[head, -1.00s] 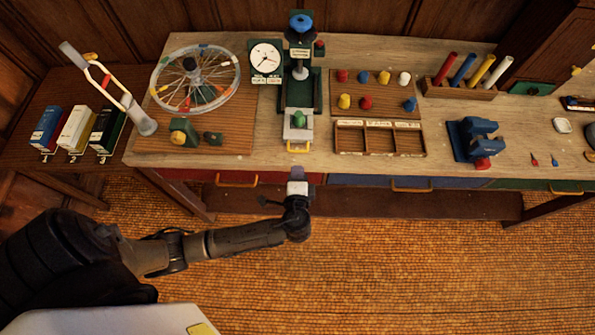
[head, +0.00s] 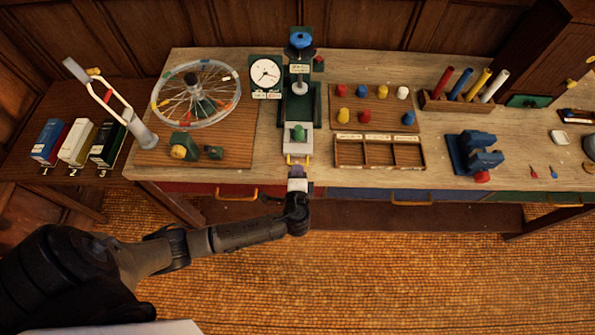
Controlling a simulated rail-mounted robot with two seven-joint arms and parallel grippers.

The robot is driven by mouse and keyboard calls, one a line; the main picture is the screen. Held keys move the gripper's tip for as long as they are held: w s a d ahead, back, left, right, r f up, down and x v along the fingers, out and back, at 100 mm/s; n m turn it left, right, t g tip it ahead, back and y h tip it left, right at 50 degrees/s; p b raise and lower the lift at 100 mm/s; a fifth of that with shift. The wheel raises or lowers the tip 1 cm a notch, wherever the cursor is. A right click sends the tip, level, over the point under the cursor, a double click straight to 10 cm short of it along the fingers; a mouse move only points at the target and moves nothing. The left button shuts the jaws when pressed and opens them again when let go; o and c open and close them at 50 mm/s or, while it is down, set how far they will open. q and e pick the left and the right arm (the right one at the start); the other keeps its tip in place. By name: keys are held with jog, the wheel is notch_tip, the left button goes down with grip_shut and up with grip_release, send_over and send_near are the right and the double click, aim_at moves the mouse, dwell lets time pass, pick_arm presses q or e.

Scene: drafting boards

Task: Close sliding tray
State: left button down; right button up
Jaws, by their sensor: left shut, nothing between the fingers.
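The sliding tray (head: 291,147) is a pale grey plate with a green block on it and a yellow handle (head: 298,159) at its front. It juts forward from the green base of a press-like stand (head: 313,103), toward the bench's front edge. My left gripper (head: 297,171) is shut and empty, just in front of the yellow handle. Whether its tips touch the handle is too small to tell. My right gripper is not in view.
On the bench, a wooden board with a spoked wheel (head: 195,93) stands left and a three-part wooden box (head: 380,152) right of the tray. A blue vise-like block (head: 472,154) sits farther right. Drawers with yellow handles (head: 237,193) run below the bench edge.

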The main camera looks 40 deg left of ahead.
aim_at(299, 140)
pick_arm(q)
jog(key=r+b+x, duration=0.1)
jog(key=x, duration=0.4)
jog(key=r+b+x, duration=0.1)
jog(key=x, duration=0.5)
jog(key=r+b+x, duration=0.1)
jog(key=b+x, duration=0.1)
jog(key=x, duration=0.3)
jog(key=shift+w+a+r, duration=0.15)
jog(key=shift+w+a, duration=0.15)
jog(key=shift+w, duration=0.25)
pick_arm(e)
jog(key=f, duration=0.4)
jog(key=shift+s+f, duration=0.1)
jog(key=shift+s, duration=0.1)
pick_arm(q)
jog(key=shift+s+a+f, duration=0.1)
jog(key=shift+f, duration=0.15)
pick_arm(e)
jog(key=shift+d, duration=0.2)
